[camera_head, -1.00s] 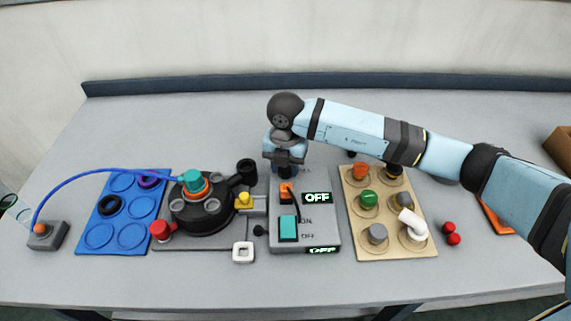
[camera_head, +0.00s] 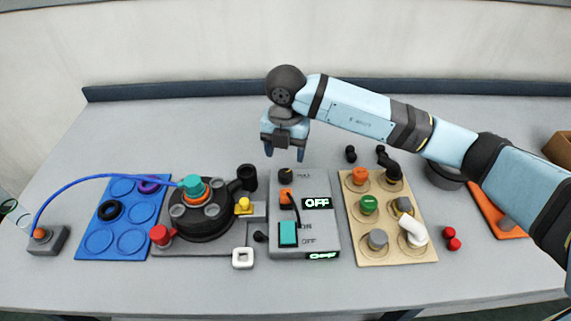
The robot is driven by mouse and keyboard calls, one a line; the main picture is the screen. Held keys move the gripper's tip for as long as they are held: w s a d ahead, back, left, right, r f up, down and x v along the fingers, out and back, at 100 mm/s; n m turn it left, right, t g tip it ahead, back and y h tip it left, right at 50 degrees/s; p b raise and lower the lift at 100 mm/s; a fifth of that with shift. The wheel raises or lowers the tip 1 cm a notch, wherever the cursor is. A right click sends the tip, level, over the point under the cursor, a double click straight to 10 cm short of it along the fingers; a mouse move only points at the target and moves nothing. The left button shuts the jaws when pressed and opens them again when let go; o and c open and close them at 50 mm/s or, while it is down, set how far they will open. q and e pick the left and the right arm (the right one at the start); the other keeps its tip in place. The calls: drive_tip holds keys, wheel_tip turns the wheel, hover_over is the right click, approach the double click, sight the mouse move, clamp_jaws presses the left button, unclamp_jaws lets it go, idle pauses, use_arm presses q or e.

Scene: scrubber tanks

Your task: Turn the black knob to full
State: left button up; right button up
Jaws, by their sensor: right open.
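The black knob (camera_head: 286,176) sits at the top left of the grey control panel (camera_head: 320,225), beside small lettering that is hard to read. It has a small light mark on it, but I cannot tell its exact setting. My right gripper (camera_head: 284,153) is just behind and above the knob, pointing down. Its two fingers are spread apart with nothing between them, and it looks clear of the knob. My left gripper is not in view.
Below the knob are an orange part (camera_head: 286,196) and a teal switch (camera_head: 288,233). A black round tank base (camera_head: 205,222) stands left of the panel. A tan board (camera_head: 372,250) with several fittings stands right. The table behind the gripper is clear.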

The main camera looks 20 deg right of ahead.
sight(286, 172)
wheel_tip(286, 172, up, 7)
idle(0.3)
drive_tip(key=shift+s+f, duration=0.1)
